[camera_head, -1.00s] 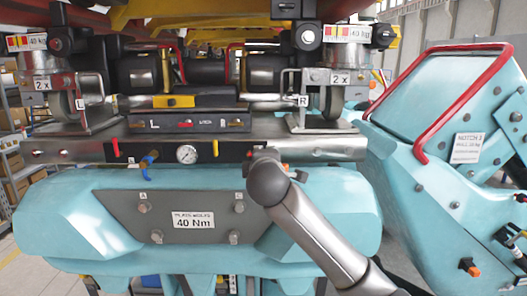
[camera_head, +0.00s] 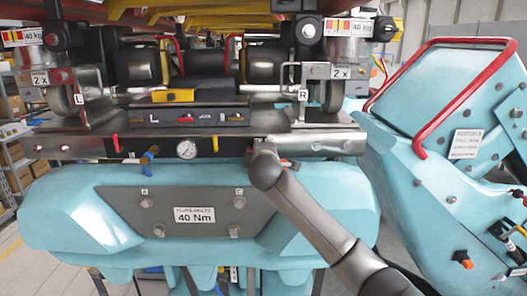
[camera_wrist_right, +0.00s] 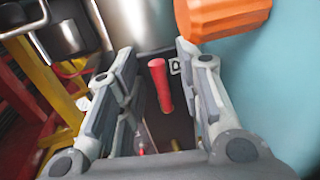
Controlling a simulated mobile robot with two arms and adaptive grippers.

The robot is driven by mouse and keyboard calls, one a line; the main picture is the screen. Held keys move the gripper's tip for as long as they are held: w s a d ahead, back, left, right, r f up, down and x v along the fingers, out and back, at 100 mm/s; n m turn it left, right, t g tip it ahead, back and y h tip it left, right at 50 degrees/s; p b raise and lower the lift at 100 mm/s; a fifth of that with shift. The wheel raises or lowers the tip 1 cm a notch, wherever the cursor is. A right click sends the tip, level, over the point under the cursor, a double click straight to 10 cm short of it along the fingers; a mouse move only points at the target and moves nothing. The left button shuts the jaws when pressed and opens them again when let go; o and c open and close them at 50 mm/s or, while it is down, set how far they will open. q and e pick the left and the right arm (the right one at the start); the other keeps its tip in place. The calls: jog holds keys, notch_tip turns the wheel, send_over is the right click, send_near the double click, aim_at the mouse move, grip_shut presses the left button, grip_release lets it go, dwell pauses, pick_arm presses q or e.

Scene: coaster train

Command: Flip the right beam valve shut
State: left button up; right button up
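The metal beam (camera_head: 75,147) crosses the head view above the teal body. A red lever (camera_head: 116,143) and a blue lever (camera_head: 149,155) sit on its left half, with a round gauge (camera_head: 187,150) beside them. My right arm reaches up to the beam's right half, and its gripper is hidden behind the arm there. In the right wrist view, my right gripper (camera_wrist_right: 168,90) is open. A red valve handle (camera_wrist_right: 161,86) shows between its fingers, near a small letter label. I cannot tell whether a finger touches it. My left gripper is not in view.
An orange knob (camera_wrist_right: 220,16) sits close to the right finger in the right wrist view, beside a teal surface. In the head view, a teal unit with a red rail (camera_head: 440,75) stands at the right. Shelves (camera_head: 12,170) stand at the far left.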

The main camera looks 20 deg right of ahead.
jog(key=shift+s, duration=0.1)
grip_shut()
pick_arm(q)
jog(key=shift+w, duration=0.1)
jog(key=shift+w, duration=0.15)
pick_arm(e)
jog(key=shift+r, duration=0.1)
